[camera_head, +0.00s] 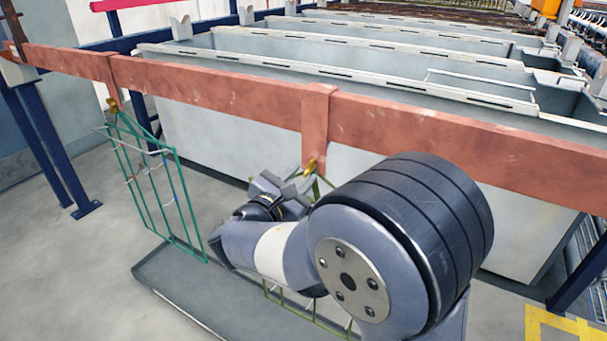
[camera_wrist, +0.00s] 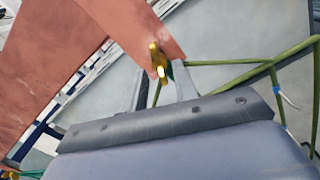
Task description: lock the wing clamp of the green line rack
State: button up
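Two racks hang from the copper bar (camera_head: 230,95). The left one is a teal-green wire frame (camera_head: 160,190) with a brass wing clamp (camera_head: 113,105) at its top. The other is an olive-green frame (camera_head: 310,310), mostly hidden behind my arm, with its own brass wing clamp (camera_head: 310,168). My gripper (camera_head: 285,183) is beside that second clamp. In the wrist view, the brass clamp (camera_wrist: 158,62) shows at the end of the copper hanger, between my two finger tips (camera_wrist: 160,85), which stand apart. I cannot tell whether they touch it. Olive rack wires (camera_wrist: 235,85) run to the right.
Grey tanks (camera_head: 380,70) stand in rows behind the bar. A flat grey tray (camera_head: 185,290) lies on the floor below the racks. Blue posts (camera_head: 45,145) stand at the left. The floor at the lower left is clear.

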jog(key=shift+w+d, duration=0.45)
jog(key=shift+w, duration=0.15)
jog(key=shift+c, duration=0.3)
grip_shut()
